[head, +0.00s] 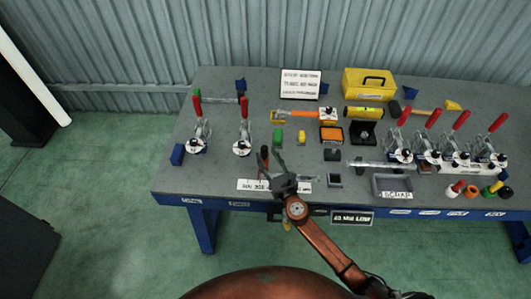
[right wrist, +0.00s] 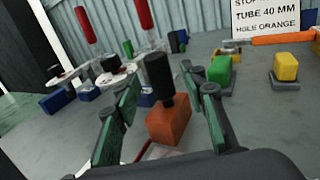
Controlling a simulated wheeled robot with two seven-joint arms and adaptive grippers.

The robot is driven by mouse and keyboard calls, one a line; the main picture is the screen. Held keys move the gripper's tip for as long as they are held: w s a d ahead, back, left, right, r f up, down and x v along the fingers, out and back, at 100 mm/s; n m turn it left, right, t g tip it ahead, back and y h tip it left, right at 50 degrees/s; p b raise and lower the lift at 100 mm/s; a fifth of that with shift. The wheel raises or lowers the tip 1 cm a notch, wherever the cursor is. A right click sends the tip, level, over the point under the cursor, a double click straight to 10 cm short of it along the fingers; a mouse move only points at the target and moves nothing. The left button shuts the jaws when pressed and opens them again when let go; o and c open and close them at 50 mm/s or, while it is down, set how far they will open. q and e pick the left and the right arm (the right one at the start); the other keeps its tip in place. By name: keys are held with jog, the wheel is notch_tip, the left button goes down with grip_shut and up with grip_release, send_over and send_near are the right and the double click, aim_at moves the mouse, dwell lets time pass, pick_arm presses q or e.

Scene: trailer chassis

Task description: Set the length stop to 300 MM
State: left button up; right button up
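My right gripper (head: 272,165) is over the front edge of the bench, left of centre. In the right wrist view its two green-padded fingers (right wrist: 162,88) are spread apart. An orange block with a black upright knob (right wrist: 168,118) stands between and just beyond them, apparently the length stop; I see no clear contact with either finger. In the head view this block is mostly hidden by the gripper. White labels (head: 252,185) lie at the bench front by the gripper; their text is too small to read surely. My left gripper is not in view.
Red-handled toggle clamps (head: 243,140) stand at left, and several more (head: 430,140) at right. A white instruction card (head: 300,84) and a yellow toolbox (head: 368,84) are at the back. Green (head: 278,137) and yellow (head: 301,138) blocks stand behind the gripper. A grey tray (head: 377,187) is at front right.

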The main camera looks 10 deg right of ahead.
jog(key=s, duration=0.3)
jog(key=s+d, duration=0.1)
jog(key=s, duration=0.5)
jog(key=shift+d, duration=0.4)
jog(key=shift+c, duration=0.7)
